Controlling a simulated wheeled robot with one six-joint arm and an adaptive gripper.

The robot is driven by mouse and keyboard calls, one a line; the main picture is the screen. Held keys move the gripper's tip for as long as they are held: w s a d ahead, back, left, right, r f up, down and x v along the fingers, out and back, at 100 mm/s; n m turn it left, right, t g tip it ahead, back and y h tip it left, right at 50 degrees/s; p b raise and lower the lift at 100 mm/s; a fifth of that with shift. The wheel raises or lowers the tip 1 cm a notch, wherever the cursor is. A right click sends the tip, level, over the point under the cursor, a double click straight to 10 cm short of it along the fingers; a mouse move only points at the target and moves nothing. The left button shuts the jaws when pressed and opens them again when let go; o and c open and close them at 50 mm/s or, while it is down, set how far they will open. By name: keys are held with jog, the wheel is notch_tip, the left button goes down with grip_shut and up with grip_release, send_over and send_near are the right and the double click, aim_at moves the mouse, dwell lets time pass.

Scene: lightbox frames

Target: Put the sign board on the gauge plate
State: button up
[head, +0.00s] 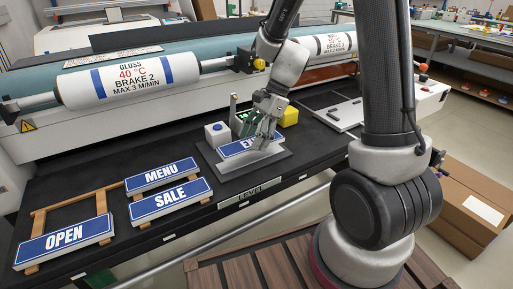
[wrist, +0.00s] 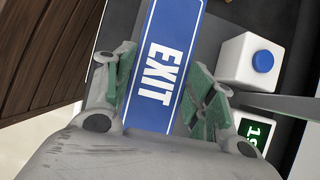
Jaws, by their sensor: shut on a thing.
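The sign board (head: 234,148) is blue with a white border and the word EXIT. In the head view it lies flat at or just above the grey gauge plate (head: 268,163); whether it touches the plate is not clear. My gripper (head: 266,133) is at the board's right part and covers its last letters. In the wrist view the sign board (wrist: 160,65) runs between the green-padded fingers of my gripper (wrist: 165,90), which is shut on it.
A white box with a blue button (head: 217,134) and a green display (head: 243,120) stand behind the plate.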

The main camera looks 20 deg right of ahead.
jog(key=shift+a+f, duration=0.1)
jog(key=shift+f, duration=1.75)
jog(key=shift+f, duration=0.1)
jog(key=o, duration=1)
jog(key=shift+o, duration=0.2)
jog(key=v, duration=1.1)
jog(key=shift+w+r, duration=0.1)
jog(key=shift+r, duration=0.25)
jog(key=shift+d+r, duration=0.3)
jog(key=shift+d, duration=0.05)
jog(key=s+d+r+n+t+h, duration=0.2)
jog(key=s+d+r+n+h, duration=0.1)
jog(key=s+n, duration=0.4)
jog(key=s+d+r+n+t+h, duration=0.2)
jog(key=s+d+r+n, duration=0.4)
jog(key=s, duration=0.6)
jog(key=r+n+t, duration=0.1)
jog(key=n, duration=0.1)
jog(key=shift+s+r+n+t+h, duration=0.15)
jog(key=shift+r+n+t+h, duration=0.15)
jog(key=shift+r+h, duration=0.1)
